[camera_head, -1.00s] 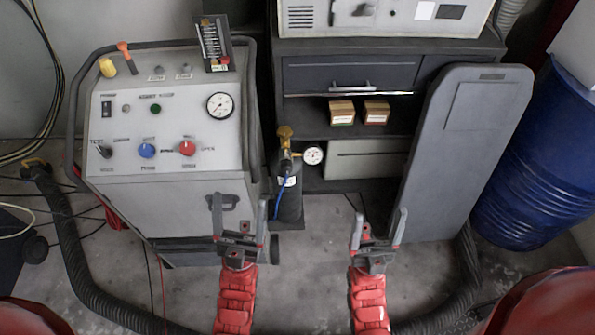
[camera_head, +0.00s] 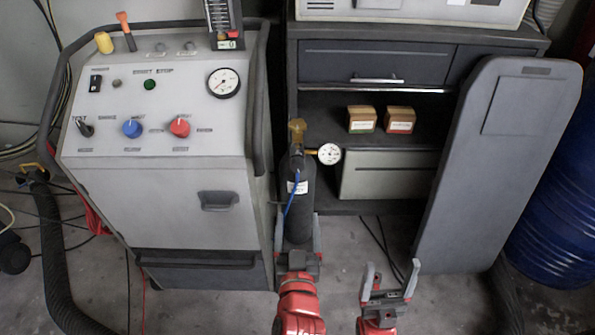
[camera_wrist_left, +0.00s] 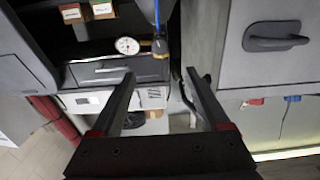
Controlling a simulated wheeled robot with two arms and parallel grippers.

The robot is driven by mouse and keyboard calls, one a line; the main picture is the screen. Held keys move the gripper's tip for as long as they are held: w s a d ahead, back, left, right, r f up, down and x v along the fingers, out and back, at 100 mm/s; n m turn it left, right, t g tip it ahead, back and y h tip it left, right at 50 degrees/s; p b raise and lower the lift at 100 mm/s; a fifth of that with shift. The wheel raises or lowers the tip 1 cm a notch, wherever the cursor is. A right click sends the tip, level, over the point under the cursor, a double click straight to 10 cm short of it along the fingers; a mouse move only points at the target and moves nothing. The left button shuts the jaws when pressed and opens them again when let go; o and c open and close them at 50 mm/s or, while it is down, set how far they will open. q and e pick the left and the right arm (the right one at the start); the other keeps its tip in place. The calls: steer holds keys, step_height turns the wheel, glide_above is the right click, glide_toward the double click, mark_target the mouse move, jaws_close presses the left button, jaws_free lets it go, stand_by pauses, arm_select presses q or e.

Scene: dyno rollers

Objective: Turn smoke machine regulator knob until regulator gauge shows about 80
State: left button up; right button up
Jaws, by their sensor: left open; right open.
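The black gas bottle (camera_head: 297,205) stands upright between the grey smoke machine (camera_head: 165,205) and the shelf cabinet. On its top is a brass regulator with a knob (camera_head: 297,128). Its round white regulator gauge (camera_head: 329,154) sits on the right; the reading is too small to tell. My left gripper (camera_head: 298,224) is open and empty, its fingers appearing either side of the bottle's lower part, below the regulator. In the left wrist view the gauge (camera_wrist_left: 127,46) and brass regulator (camera_wrist_left: 160,47) show beyond the open fingers. My right gripper (camera_head: 391,267) is open and empty, further right and lower.
The smoke machine's panel carries a larger gauge (camera_head: 223,83), a blue knob (camera_head: 132,128) and a red knob (camera_head: 180,127). Two small boxes (camera_head: 361,119) sit on the shelf. A grey board (camera_head: 500,170) leans at right before a blue barrel (camera_head: 560,190).

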mark_target(298, 169)
arm_select(q)
steer(key=w+p, duration=0.2)
steer(key=w, duration=1.3)
steer(key=shift+w, duration=0.7)
steer(key=c, duration=1.2)
jaws_close()
